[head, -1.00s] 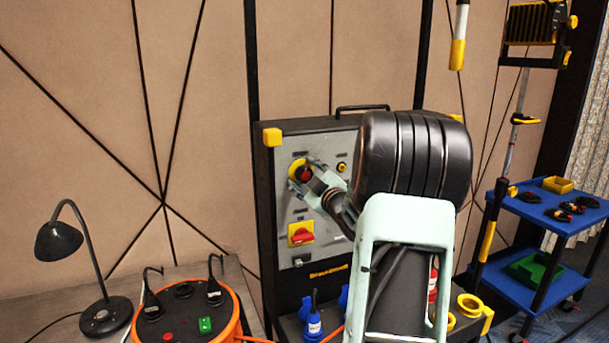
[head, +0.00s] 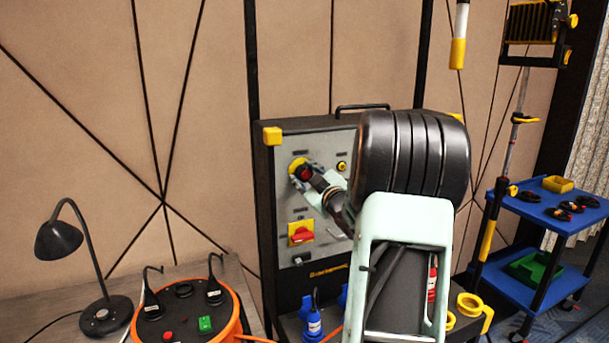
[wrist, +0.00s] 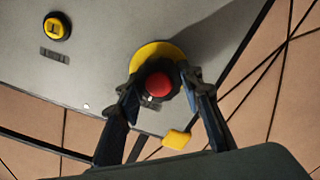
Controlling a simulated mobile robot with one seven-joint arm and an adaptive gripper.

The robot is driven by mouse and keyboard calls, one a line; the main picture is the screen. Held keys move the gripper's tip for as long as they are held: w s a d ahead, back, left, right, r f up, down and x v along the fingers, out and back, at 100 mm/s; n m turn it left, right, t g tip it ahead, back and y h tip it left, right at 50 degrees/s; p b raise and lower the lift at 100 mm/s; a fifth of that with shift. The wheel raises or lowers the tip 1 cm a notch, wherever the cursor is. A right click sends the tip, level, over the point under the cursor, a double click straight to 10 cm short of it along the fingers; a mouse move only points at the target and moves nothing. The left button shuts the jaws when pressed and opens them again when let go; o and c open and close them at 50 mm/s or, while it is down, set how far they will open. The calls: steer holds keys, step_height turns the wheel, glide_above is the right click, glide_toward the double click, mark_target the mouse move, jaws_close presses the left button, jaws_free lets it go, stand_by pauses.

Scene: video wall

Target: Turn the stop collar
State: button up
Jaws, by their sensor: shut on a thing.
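The stop button is a red cap (wrist: 159,85) with a dark collar (wrist: 175,77) around its base, in front of a round yellow plate (wrist: 155,50). In the head view the yellow plate (head: 297,163) is high on the grey panel, left of its middle. My gripper (wrist: 161,88) has one finger on each side of the collar and is shut on it; its fingers also show at the panel in the head view (head: 307,175). The fingers hide parts of the collar's sides, and its exact turn angle cannot be told.
A small yellow button (wrist: 57,27) sits beside the stop on the panel (head: 285,220). Below is a red switch on a yellow plate (head: 301,233). A desk lamp (head: 62,240) and an orange cable reel (head: 230,310) stand left. A blue trolley (head: 540,215) is at right.

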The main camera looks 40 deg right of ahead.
steer(key=m+p, duration=0.1)
steer(key=m, duration=0.5)
steer(key=shift+d+r+m, duration=0.1)
steer(key=shift+m, duration=0.3)
stand_by(0.4)
steer(key=o, duration=1.2)
steer(key=shift+c, duration=0.2)
steer(key=v, duration=1.2)
steer(key=shift+d, duration=0.1)
